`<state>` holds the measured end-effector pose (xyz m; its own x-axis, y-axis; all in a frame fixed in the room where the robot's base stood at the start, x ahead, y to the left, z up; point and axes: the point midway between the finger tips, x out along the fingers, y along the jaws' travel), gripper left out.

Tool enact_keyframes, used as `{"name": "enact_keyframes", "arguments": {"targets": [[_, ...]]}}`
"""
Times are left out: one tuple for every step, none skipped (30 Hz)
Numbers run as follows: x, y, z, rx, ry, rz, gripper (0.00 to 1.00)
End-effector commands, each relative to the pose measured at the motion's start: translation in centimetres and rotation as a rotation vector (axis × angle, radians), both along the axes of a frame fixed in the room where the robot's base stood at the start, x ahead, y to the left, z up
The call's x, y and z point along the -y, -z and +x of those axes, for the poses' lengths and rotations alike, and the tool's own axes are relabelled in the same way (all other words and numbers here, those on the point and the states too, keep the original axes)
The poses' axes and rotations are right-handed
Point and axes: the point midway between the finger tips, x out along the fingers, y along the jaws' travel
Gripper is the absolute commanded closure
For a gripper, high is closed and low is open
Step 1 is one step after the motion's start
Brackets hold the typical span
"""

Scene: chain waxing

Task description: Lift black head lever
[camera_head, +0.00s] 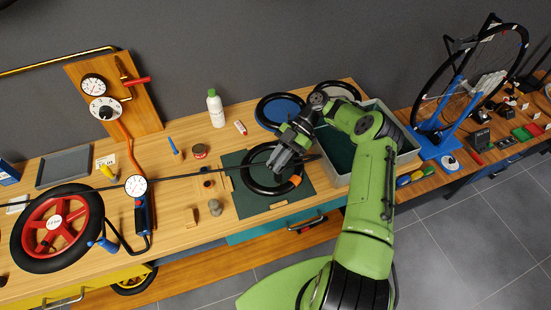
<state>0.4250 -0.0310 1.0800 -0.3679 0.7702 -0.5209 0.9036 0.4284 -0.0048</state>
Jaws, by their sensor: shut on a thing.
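My gripper (279,162) points down over the dark green mat (249,204), at the upper right part of a black ring (252,186) with an orange patch. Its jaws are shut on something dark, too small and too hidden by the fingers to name. A long thin black strip (170,177) runs from the left across the bench to the gripper. I cannot pick out a black head lever for certain. A black and blue inflator (142,217) with a round gauge (136,186) stands left of the mat, beside a red wheel (55,222) with a black tyre.
A grey bin (402,150) stands right of the mat. Behind are a blue disc (279,109), a white bottle (215,108) and a gauge board (135,105). Small parts (214,208) stand left of the mat. A blue wheel stand (437,148) is at right.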

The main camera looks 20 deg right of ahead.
Motion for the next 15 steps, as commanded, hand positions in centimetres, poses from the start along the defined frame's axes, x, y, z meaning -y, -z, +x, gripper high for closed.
{"name": "enact_keyframes", "arguments": {"targets": [[0.04, 0.02, 0.05, -0.005, 0.002, 0.012, 1.0], [0.06, 0.03, 0.06, -0.008, 0.002, 0.017, 1.0], [0.08, 0.06, 0.05, -0.012, 0.002, 0.023, 1.0], [0.09, 0.06, 0.06, -0.013, 0.002, 0.026, 1.0], [0.1, 0.05, 0.09, -0.014, 0.002, 0.029, 1.0], [0.11, 0.06, 0.1, -0.016, 0.002, 0.032, 1.0], [0.12, 0.06, 0.09, -0.017, 0.001, 0.034, 1.0], [0.13, 0.07, 0.08, -0.017, 0.001, 0.035, 1.0], [0.14, 0.09, 0.09, -0.018, 0.0, 0.036, 1.0], [0.14, 0.09, 0.09, -0.018, 0.0, 0.036, 1.0], [0.14, 0.1, 0.09, -0.018, 0.0, 0.036, 1.0], [0.14, 0.1, 0.08, -0.018, 0.0, 0.036, 1.0], [0.14, 0.1, 0.08, -0.018, 0.0, 0.036, 1.0], [0.14, 0.11, 0.09, -0.018, 0.0, 0.036, 1.0], [0.14, 0.11, 0.09, -0.018, 0.0, 0.036, 1.0]]}}
